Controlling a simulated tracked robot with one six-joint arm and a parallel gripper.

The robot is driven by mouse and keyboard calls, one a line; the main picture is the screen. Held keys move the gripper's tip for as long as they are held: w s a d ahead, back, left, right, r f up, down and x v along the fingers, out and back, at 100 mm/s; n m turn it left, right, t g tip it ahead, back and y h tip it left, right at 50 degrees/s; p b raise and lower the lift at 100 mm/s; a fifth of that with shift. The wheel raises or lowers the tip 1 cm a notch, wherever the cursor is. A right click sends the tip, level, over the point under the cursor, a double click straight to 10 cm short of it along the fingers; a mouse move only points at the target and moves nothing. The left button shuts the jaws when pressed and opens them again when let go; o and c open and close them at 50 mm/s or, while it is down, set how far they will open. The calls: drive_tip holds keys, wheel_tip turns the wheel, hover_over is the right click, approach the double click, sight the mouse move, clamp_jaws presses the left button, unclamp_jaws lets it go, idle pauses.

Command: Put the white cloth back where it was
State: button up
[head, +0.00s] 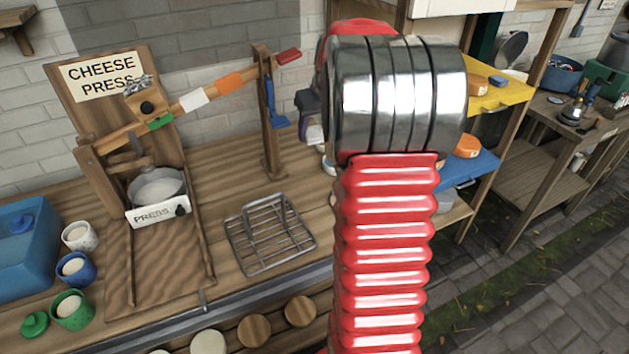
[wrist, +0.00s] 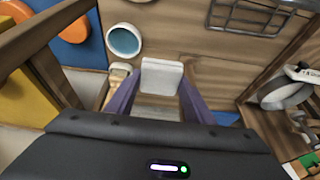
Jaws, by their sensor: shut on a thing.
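My gripper (wrist: 162,85) shows in the wrist view with its two purple fingers on either side of a pale, block-like white cloth (wrist: 162,76), and it is shut on it. In the head view my gripper (head: 313,120) is partly hidden behind my red arm, left of it, above the back right of the wooden counter. A bit of the white cloth (head: 315,133) shows at its lower end. The cloth's underside and its exact height above the counter are hidden.
A white cup with a blue inside (wrist: 124,40) stands close by the held cloth. A wire rack (head: 270,233) lies mid-counter; the cheese press (head: 158,190) stands left. Yellow (head: 497,97) and blue (head: 470,166) shelves with orange cheeses are right. Counter between rack and post is clear.

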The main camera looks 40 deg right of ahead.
wheel_tip(320, 180, down, 13)
drive_tip(key=shift+r, duration=0.15)
idle(0.4)
drive_tip(key=shift+f, duration=2.25)
drive_tip(key=o, duration=1)
drive_tip(key=v, duration=1.2)
drive_tip(key=shift+s, duration=0.1)
drive_tip(key=shift+a, duration=0.1)
